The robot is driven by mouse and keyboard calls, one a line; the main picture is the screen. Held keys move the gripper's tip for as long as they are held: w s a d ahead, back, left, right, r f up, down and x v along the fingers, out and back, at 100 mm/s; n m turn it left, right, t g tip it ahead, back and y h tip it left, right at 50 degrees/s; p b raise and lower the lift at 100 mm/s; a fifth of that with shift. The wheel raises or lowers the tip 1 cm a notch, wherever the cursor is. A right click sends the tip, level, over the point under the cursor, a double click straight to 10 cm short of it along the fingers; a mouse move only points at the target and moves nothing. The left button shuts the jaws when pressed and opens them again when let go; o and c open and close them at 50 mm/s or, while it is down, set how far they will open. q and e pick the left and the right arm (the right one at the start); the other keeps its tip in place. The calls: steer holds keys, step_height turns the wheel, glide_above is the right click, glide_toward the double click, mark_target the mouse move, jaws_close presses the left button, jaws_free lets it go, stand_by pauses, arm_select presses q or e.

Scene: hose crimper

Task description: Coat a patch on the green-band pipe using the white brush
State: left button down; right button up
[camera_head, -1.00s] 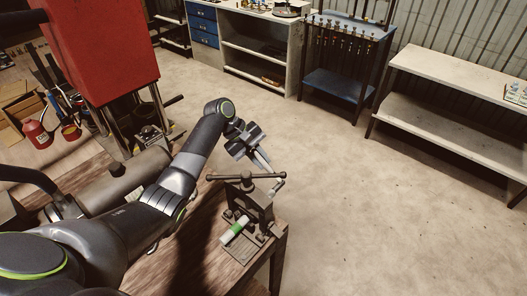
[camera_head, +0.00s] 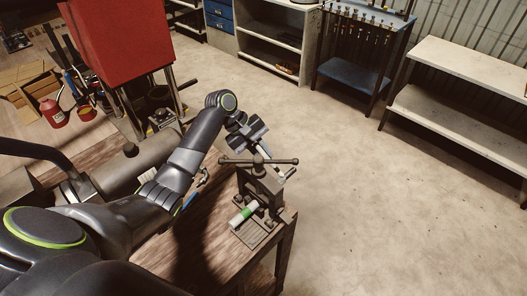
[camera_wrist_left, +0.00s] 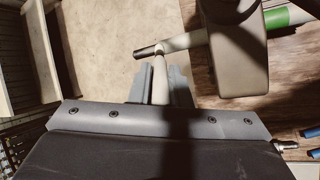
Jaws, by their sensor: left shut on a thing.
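The green-band pipe (camera_head: 243,216) is clamped in a dark bench vise (camera_head: 262,182), its green band facing the near side. In the left wrist view the pipe's pale far part (camera_wrist_left: 185,41) sticks out past the vise and ends in a dark tip; the green band (camera_wrist_left: 283,17) is at upper right. My left gripper (camera_head: 258,146) is just beyond the vise. In the left wrist view the gripper (camera_wrist_left: 160,72) is shut on the pale handle of the white brush (camera_wrist_left: 160,80). The brush's head appears at or touching the pipe near its dark end; exact contact is unclear. My right gripper is out of view.
The wooden bench (camera_head: 215,240) ends just right of the vise, whose T-bar handle (camera_head: 258,161) lies close to the gripper. Blue-handled tools (camera_wrist_left: 312,154) lie on the bench. A red machine (camera_head: 118,40) stands at the back left. Open floor lies to the right.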

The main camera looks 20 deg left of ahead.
mark_target(265, 154)
arm_select(q)
steer(key=shift+w+r, duration=0.1)
steer(key=shift+r, duration=2.85)
steer(key=shift+r, duration=1.5)
steer(key=shift+f, duration=0.1)
steer(key=shift+x, duration=0.95)
steer(key=shift+a, duration=0.1)
